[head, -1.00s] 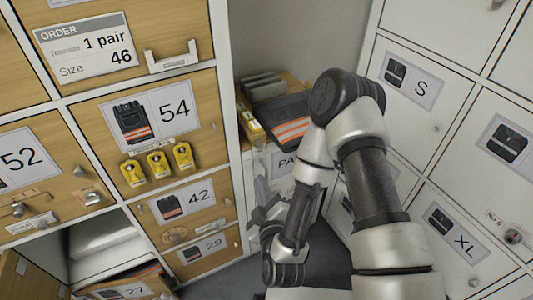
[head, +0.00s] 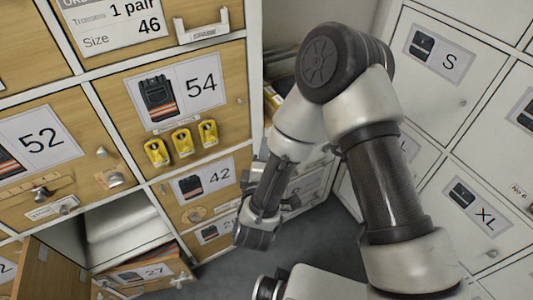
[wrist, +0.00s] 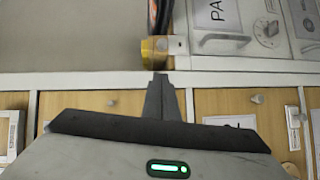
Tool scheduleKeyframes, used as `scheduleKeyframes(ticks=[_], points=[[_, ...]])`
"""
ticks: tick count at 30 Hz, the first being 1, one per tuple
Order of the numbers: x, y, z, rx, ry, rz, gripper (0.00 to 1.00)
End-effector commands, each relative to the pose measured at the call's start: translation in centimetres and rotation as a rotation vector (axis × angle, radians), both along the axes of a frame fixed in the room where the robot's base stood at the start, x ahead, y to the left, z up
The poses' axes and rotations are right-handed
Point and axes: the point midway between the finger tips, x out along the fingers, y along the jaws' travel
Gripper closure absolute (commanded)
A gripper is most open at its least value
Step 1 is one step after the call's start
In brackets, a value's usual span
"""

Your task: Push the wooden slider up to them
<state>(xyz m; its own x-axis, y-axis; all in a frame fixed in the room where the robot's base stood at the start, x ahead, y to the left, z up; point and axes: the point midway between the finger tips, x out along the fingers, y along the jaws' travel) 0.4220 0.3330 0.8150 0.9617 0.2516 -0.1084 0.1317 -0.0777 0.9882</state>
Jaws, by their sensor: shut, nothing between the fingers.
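In the wrist view, my gripper (wrist: 162,92) is shut and empty, its narrow tips pointing up the picture at a pale shelf edge. Just beyond the tips is a small tan-yellow block (wrist: 153,49) with a pale plate at its right; it may be the wooden slider, but I cannot tell for sure. Dark goods with an orange strip (wrist: 158,14) stand right behind it. I cannot tell whether the tips touch the block. In the head view, my own arm hides most of that shelf and the gripper's tips.
Wooden locker doors, among them 54 (head: 225,95) and 52 (head: 75,120), stand on the left. Yellow tags (head: 182,142) hang on door 54. White lockers (head: 440,85) stand on the right. An open compartment (head: 125,225) is at lower left.

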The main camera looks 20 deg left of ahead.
Motion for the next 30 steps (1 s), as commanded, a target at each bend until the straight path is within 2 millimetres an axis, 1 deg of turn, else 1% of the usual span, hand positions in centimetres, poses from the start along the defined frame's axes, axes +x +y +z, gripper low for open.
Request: scheduleKeyframes(ticks=[1,7,12,18,28,30], points=[[1.3,0.1,-0.3,0.003,-0.001,-0.006,1.0],[5.3,1.2,-0.7,0.004,-0.001,-0.005,1.0],[7.4,-0.2,-1.1,0.001,0.002,-0.004,1.0],[8.3,-0.7,-1.2,0.0,0.001,-0.001,1.0],[8.4,-0.8,-1.2,0.0,0.001,0.0,1.0],[8.7,-1.0,-1.2,-0.001,-0.002,0.002,1.0]])
